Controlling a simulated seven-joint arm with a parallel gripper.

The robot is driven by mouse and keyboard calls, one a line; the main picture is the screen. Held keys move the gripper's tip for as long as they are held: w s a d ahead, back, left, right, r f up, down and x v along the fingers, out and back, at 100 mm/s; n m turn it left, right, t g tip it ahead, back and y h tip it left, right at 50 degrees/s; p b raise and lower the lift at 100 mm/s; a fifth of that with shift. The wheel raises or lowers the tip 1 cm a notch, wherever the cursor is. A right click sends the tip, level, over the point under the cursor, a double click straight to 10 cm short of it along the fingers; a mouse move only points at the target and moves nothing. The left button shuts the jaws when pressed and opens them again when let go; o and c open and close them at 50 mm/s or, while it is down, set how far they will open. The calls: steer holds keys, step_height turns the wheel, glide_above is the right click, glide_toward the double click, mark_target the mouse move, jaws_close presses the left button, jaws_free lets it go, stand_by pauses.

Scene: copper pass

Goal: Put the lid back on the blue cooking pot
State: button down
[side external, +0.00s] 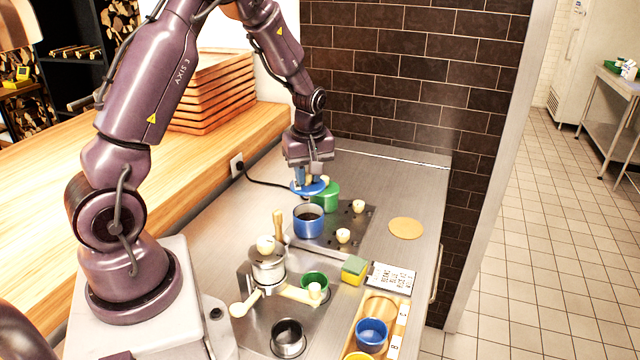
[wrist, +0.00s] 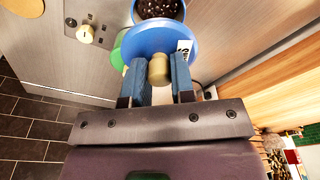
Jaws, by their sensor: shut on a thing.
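The blue lid (side external: 311,189) hangs level or nearly so under my gripper (side external: 308,175). In the wrist view my gripper (wrist: 160,72) is shut on the lid's pale knob, with a blue finger on each side; the lid (wrist: 165,42) has a white label near its edge. The blue cooking pot (side external: 308,228) stands uncovered on the dark hob plate, below and just in front of the lid in the side view. Its dark, beady contents (wrist: 158,8) show at the top of the wrist view, where the lid hides part of the pot.
A green pot (side external: 331,194) stands close behind the blue pot, partly hidden by the lid. Pale knobs (side external: 343,236) sit on the hob's right side. A round tan board (side external: 406,228), a sponge (side external: 354,268) and a silver grinder-like device (side external: 268,266) are nearby.

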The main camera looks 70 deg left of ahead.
steer(key=shift+d+f, duration=0.1)
steer(key=shift+f, duration=3)
steer(key=shift+f, duration=0.15)
steer(key=shift+c, duration=2)
jaws_free()
steer(key=shift+r, duration=3.5)
